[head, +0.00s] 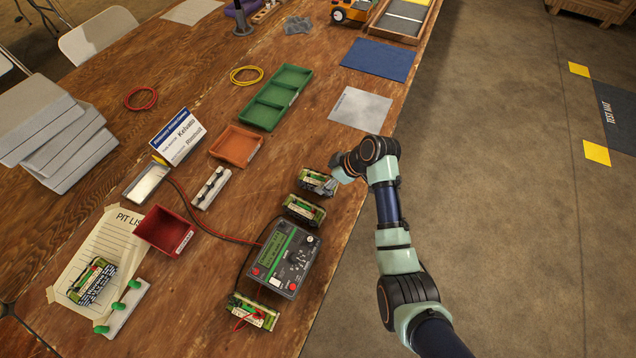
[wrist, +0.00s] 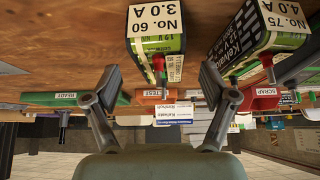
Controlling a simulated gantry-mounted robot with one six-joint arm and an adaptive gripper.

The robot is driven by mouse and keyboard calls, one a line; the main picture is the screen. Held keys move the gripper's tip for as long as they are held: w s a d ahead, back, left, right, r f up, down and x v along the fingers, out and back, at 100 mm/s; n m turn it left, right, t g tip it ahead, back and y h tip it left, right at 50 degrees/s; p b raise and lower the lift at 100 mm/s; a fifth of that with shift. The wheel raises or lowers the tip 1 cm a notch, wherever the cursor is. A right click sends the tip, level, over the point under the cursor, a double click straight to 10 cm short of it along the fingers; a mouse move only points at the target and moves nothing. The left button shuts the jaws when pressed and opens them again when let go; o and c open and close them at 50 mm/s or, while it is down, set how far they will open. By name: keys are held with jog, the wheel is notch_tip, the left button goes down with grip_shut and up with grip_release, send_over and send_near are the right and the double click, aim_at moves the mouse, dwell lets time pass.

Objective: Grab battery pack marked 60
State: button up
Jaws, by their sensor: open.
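The battery pack marked No. 60, 3.0 A (wrist: 157,35) is in the wrist view, just beyond the gap between my fingers. It has a white and green label, a dark body and a red terminal. By its place beside the trays it appears to be the pack (head: 310,178) nearest my gripper (head: 328,186) in the head view, where the fingers partly cover it. My gripper (wrist: 160,78) is open, with its fingers spread wide and nothing between them. A pack marked No. 75, 4.0 A (wrist: 262,35) stands right beside it in the wrist view.
The neighbouring pack (head: 304,210) and a tester (head: 284,258) with leads lie below. Another pack (head: 252,312) sits near the tester, and one (head: 92,281) on the pit list. Green (head: 275,97), orange (head: 236,148) and red (head: 166,232) trays stand left. A grey sheet (head: 360,109) lies above.

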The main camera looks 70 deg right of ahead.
aim_at(321, 179)
jog(key=b+x, duration=0.2)
jog(key=x, duration=0.3)
jog(key=shift+w+a, duration=0.1)
jog(key=shift+a, duration=0.05)
jog(key=shift+r, duration=0.15)
grip_shut()
